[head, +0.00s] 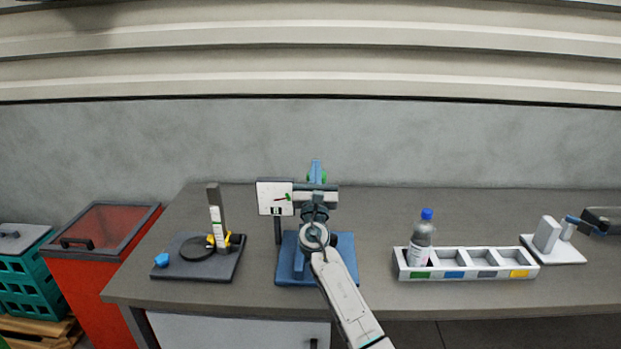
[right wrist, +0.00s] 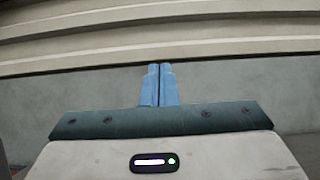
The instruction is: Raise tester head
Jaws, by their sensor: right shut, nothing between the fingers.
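My left gripper is not in view.
A dark turntable stand (head: 197,258) with a post is on the left of the bench. A white tray (head: 467,273) with coloured tags holds a blue-capped bottle (head: 422,241) on the right. A small white device (head: 549,240) stands further right. A red bin (head: 82,266) is beside the bench.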

